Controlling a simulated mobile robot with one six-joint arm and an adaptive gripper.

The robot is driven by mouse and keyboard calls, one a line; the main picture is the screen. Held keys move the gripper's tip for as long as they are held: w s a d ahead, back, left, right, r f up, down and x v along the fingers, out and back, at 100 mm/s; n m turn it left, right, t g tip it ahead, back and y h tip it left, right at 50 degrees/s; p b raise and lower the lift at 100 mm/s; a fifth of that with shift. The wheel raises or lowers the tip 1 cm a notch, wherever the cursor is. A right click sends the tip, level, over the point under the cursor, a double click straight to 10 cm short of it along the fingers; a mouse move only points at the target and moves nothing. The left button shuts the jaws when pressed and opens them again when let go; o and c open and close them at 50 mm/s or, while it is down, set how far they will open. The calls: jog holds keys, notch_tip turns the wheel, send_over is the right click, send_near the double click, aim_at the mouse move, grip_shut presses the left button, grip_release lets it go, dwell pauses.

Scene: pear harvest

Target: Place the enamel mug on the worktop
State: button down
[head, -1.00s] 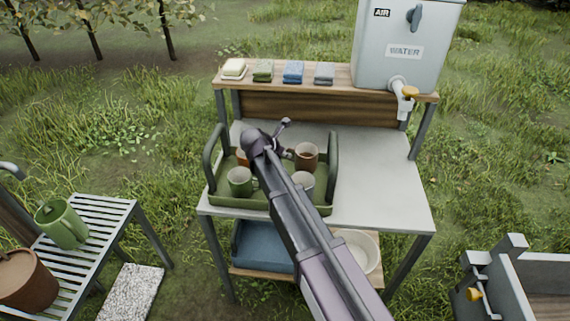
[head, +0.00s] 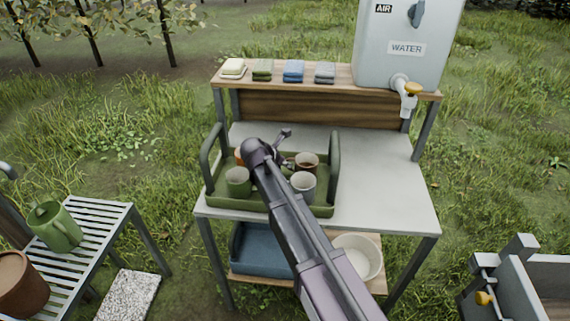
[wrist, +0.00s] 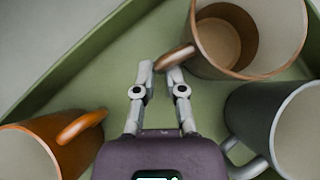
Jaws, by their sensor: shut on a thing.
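The green tray (head: 240,203) stands on the left part of the worktop (head: 385,190). Several mugs stand in it: a green mug (head: 238,181), an orange mug (head: 239,156), a brown mug (head: 306,162) and a grey mug (head: 303,185). I cannot tell for certain which is enamel. My gripper (wrist: 160,72) is over the tray, shut on the handle of the brown mug, which also shows in the wrist view (wrist: 283,22). The orange mug (wrist: 40,140) is at left and the grey mug (wrist: 255,115) at right there. In the head view my arm hides part of the tray.
The worktop right of the tray is clear. The tray's upright handle (head: 335,165) stands between the mugs and that clear area. A water tank (head: 408,45) with a tap stands on the back shelf, beside folded cloths (head: 293,71). A bowl (head: 358,258) sits below.

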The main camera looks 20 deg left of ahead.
jog(key=c, duration=0.7)
grip_release()
jog(key=shift+f, duration=0.15)
jog(key=shift+p+v, duration=0.55)
jog(key=shift+v, duration=0.25)
jog(key=p+v, duration=0.8)
jog(key=v, duration=0.4)
jog(key=shift+s, duration=0.2)
